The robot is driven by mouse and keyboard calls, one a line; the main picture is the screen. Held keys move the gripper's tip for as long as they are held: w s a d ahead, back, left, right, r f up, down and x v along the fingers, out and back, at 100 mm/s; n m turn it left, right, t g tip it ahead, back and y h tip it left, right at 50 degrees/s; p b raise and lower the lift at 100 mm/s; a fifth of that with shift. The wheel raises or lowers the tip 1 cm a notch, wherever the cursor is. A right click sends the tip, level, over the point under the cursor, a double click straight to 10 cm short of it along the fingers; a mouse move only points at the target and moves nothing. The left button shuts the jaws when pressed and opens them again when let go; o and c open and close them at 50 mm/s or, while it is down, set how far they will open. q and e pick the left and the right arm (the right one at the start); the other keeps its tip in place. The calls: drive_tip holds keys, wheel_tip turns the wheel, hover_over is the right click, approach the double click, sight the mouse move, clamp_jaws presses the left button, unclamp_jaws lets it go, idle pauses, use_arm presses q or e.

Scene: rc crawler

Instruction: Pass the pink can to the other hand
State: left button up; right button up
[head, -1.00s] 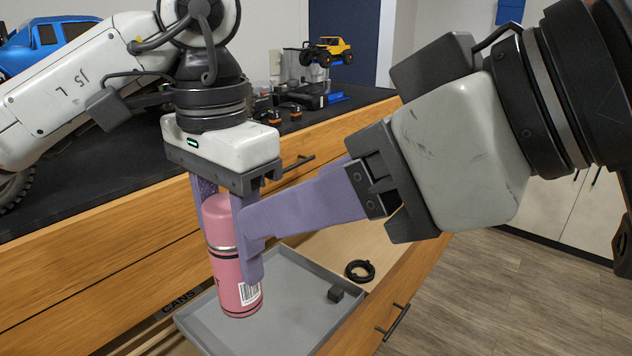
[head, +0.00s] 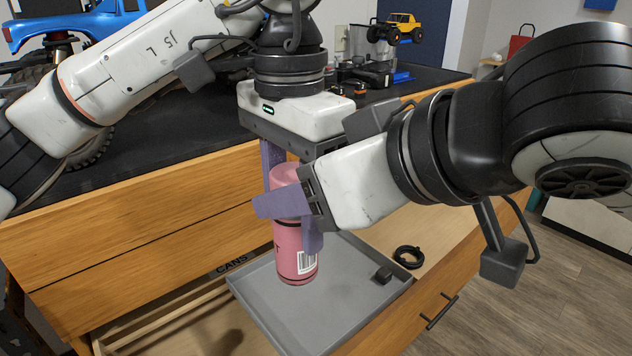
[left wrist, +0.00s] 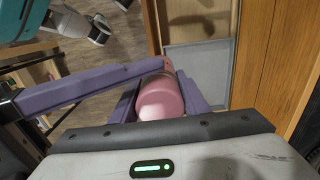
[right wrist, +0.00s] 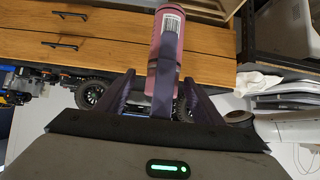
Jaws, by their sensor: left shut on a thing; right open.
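The pink can (head: 296,262) is upright, with a white barcode label low on its side. My left gripper (head: 291,215) points down and is shut on its upper part, above the grey tray (head: 258,312). The can's top shows between the left fingers in the left wrist view (left wrist: 160,100). My right gripper (head: 283,204) reaches in from the right, one purple finger crossing the near side of the can. In the right wrist view its fingers (right wrist: 158,95) are open on either side of the can (right wrist: 167,50); contact cannot be told.
The dark worktop (head: 190,125) behind holds a blue truck (head: 75,22) and a yellow toy truck (head: 396,28).

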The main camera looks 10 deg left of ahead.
drive_tip(key=c, duration=1)
use_arm(q)
drive_tip(key=o, duration=1.3)
drive_tip(key=shift+c, duration=0.2)
use_arm(e)
drive_tip(key=shift+c, duration=1.1)
use_arm(q)
drive_tip(key=shift+r, duration=0.1)
wheel_tip(320, 180, up, 12)
drive_tip(key=shift+f, duration=0.1)
